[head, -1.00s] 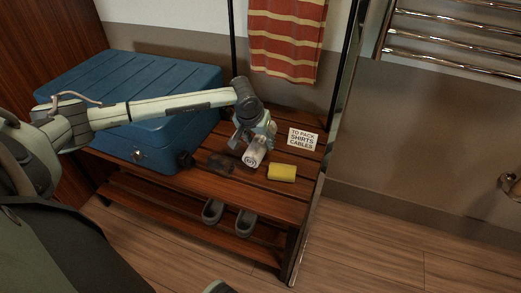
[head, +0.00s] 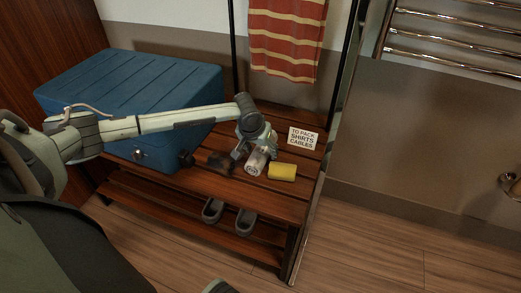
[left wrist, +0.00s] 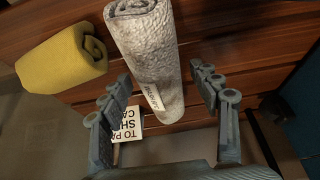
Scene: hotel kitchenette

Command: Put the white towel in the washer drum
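The white towel (head: 257,160) is a rolled cylinder on the slatted wooden rack. In the left wrist view the towel (left wrist: 150,55) has a small printed label and lies between the fingers. My left gripper (head: 254,151) is over the towel. Its fingers (left wrist: 161,80) are spread to either side of the roll in the left wrist view, with visible gaps. Part of the towel is hidden by the gripper in the head view. My right gripper is not in view. The washer drum is not in view.
A yellow roll (head: 282,172) lies close right of the towel. A sign reading "TO PACK SHIRTS CABLES" (head: 303,138) is behind it. A blue case (head: 130,95) stands left, under my arm. Grey slippers (head: 245,221) sit on the lower shelf. A striped red towel (head: 286,40) hangs behind.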

